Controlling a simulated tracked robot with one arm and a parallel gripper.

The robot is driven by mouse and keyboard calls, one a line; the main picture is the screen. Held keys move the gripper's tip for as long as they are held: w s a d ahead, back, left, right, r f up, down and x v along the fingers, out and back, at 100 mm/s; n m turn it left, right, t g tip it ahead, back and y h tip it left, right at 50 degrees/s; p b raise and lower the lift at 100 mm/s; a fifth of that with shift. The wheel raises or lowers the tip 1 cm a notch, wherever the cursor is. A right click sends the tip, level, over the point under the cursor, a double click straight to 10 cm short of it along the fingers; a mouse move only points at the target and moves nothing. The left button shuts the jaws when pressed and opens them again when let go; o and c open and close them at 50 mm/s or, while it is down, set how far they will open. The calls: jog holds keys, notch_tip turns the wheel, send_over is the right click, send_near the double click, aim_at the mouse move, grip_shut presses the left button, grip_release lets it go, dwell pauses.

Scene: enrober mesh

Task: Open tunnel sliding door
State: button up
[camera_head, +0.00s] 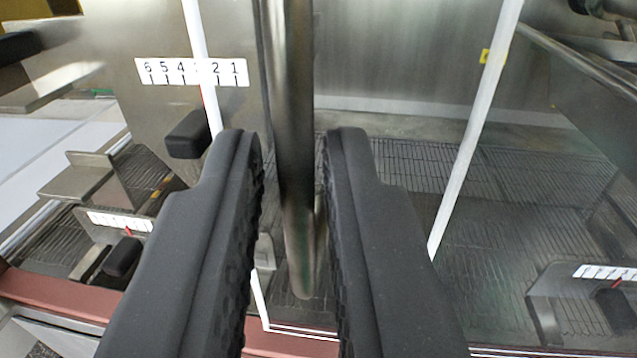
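The tunnel sliding door (395,150) is a clear panel with white edge strips, and the metal tunnel inside shows through it. A vertical round steel handle bar (290,110) runs down the middle of the view. My gripper (295,150) is open, with one black finger on each side of the bar. A narrow gap shows between the bar and each finger. The lower end of the bar shows between the fingers. The fingers hide part of the door's lower area.
A white number scale (190,72) and a black knob (187,135) sit left of the bar. A second scale (120,221) and knob (122,257) are lower left, another scale (606,273) lower right. Wire mesh (480,215) lies behind the panel. A reddish rail (60,296) runs along the bottom.

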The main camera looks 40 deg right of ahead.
jog(key=shift+o, duration=0.8)
jog(key=shift+a, duration=0.15)
jog(key=shift+a, duration=0.1)
jog(key=v, duration=1.3)
jog(key=shift+s+a, duration=0.15)
jog(key=shift+s, duration=0.15)
